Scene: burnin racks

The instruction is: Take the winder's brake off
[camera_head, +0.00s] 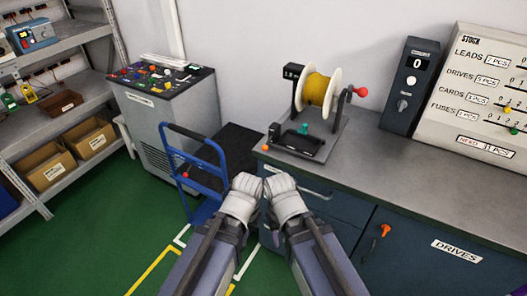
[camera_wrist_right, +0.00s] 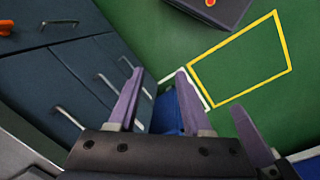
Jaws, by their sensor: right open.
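The winder (camera_head: 312,112) stands on the grey counter, with a yellow spool (camera_head: 316,90) between white flanges. A red crank knob (camera_head: 361,92) is on its right side. A teal knob (camera_head: 303,129) sits at its front base and an orange knob (camera_head: 266,147) at its front left corner; I cannot tell which belongs to the brake. My right gripper (camera_head: 281,183) is in front of the counter's edge, below the winder, touching nothing; its spread fingers show in the right wrist view (camera_wrist_right: 160,80). My left gripper (camera_head: 245,183) is close beside it, its jaws unclear.
A blue trolley (camera_head: 197,160) stands left of the counter, by a grey cabinet with a panel of colored knobs (camera_head: 165,85). A dial box (camera_head: 408,85) and stock board (camera_head: 490,90) are at right. Drawer handles and an orange cabinet handle (camera_head: 385,230) project from the counter front.

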